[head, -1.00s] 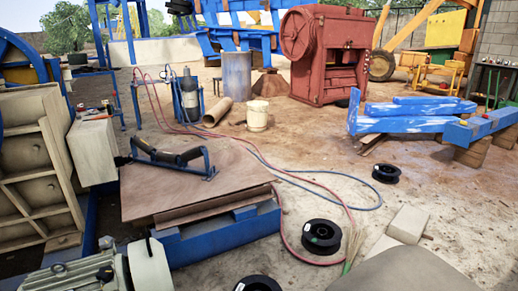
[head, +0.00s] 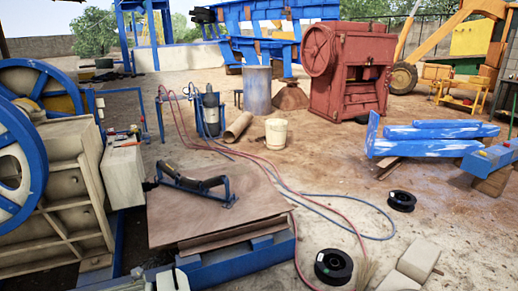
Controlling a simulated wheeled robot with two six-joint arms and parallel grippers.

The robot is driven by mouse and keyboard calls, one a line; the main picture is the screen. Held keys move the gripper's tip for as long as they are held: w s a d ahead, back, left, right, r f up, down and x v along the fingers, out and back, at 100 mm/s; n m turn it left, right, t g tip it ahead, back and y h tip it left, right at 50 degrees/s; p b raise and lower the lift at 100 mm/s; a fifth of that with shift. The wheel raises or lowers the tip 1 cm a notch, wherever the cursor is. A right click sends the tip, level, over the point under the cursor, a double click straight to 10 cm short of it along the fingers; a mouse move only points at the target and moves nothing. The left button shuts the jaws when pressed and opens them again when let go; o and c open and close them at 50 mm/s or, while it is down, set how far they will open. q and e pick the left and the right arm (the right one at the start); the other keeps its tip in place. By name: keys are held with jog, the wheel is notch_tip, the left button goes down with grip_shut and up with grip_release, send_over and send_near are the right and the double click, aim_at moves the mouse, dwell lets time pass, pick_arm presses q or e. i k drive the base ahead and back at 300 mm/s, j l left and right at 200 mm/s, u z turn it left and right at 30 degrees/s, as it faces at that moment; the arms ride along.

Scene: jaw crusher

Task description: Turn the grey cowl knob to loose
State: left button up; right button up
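I cannot make out a grey cowl knob in the head view. A pale metal housing, perhaps a motor's end (head: 172,280), is cut off by the bottom edge at the lower left. A beige machine with blue wheels (head: 50,190) fills the left side, with a pale box (head: 123,170) on its right flank. Neither of my grippers shows in this view.
A low blue frame carries brown sheets (head: 220,215) and a roller bracket (head: 200,183). Red and blue hoses (head: 345,222) and black spools (head: 333,266) lie on the ground. Blue beams (head: 425,140) lie right, before a red crusher (head: 350,70). Dirt between is mostly open.

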aim_at(138, 273)
jog(key=u, duration=1.35)
